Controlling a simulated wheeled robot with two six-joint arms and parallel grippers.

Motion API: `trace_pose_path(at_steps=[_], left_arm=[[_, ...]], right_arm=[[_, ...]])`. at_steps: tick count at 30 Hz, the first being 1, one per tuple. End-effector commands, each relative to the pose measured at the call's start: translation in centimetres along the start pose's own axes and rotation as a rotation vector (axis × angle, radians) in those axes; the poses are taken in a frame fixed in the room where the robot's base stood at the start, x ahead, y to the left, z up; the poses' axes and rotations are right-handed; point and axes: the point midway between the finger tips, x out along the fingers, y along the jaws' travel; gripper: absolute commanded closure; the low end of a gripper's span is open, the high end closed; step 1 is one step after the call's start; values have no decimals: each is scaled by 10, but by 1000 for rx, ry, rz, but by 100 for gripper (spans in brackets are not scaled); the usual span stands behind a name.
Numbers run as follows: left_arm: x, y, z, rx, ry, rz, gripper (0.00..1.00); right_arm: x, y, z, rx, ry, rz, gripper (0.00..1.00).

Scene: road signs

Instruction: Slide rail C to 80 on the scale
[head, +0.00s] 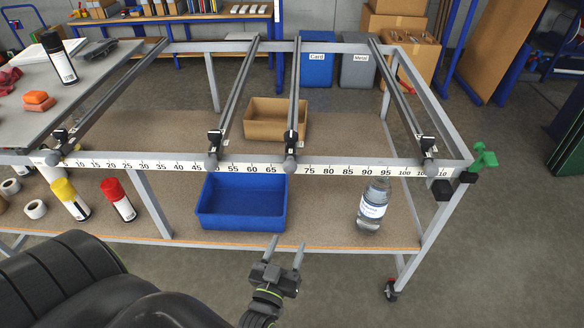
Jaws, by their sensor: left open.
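The frame table has several grey rails running front to back over a white scale strip (345,171). I take the third rail from the left as rail C (294,90); its letter is too small to read. Its front end, with a black clamp and a round grey knob (290,161), covers the scale at about 70, between the 65 and 75 marks. The 80 mark (328,171) shows clear, just right of it. My left gripper (286,243) is open and empty, in front of the table and below the knob, apart from it. My right gripper is not in view.
The second rail (238,90) stands near 50 and the rightmost rail (402,100) near 105. A blue bin (242,222) and a clear bottle (373,206) are on the lower shelf.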

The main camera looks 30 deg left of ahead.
Motion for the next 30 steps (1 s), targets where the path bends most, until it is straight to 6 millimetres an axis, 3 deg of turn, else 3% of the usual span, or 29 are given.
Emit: trace_pose_path(at_steps=[3,7,11,17,30], left_arm=[[4,-5,-46,-25,164,-50,46],[4,-9,-77,-39,259,-82,46],[7,-11,-88,-41,286,-90,46],[32,-12,-98,-41,287,-86,46],[120,-20,-124,-39,285,-85,46]], right_arm=[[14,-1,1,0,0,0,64],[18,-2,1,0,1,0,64],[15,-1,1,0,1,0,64],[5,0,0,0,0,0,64],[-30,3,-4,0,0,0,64]])
